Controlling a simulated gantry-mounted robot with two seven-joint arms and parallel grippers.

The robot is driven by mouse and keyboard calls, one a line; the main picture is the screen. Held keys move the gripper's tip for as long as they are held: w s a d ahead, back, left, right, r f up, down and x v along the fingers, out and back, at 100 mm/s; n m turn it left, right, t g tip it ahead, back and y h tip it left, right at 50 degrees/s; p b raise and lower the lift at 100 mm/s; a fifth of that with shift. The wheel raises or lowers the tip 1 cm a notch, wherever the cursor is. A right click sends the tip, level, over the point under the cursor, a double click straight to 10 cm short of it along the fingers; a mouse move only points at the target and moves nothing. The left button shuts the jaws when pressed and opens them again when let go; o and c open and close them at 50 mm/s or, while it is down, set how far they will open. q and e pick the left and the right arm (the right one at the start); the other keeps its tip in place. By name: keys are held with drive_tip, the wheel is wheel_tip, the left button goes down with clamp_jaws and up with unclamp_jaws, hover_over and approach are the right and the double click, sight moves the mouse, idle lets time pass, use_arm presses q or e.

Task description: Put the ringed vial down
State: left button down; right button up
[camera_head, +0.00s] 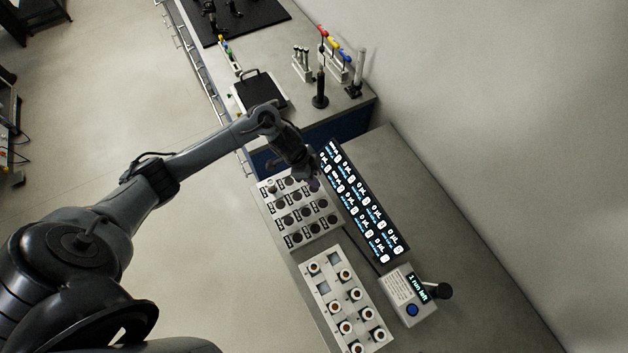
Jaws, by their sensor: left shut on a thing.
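My left arm reaches in from the left, and my left gripper (312,182) points down over the far right corner of a pale block with rows of dark round wells (293,237). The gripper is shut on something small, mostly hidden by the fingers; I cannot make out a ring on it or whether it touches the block. My right gripper is not in view.
A black display panel (363,200) with lit readouts lies right of the block. A grey control box (407,296) with a blue button and a small screen reading "1 run left" stands beside the rack. Pipettes on stands (319,90) and a balance (262,92) are on the far bench.

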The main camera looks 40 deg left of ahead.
use_arm(q)
drive_tip(key=shift+f, duration=2)
drive_tip(key=shift+f, duration=0.2)
drive_tip(key=c, duration=0.8)
unclamp_jaws()
drive_tip(key=shift+r, duration=0.1)
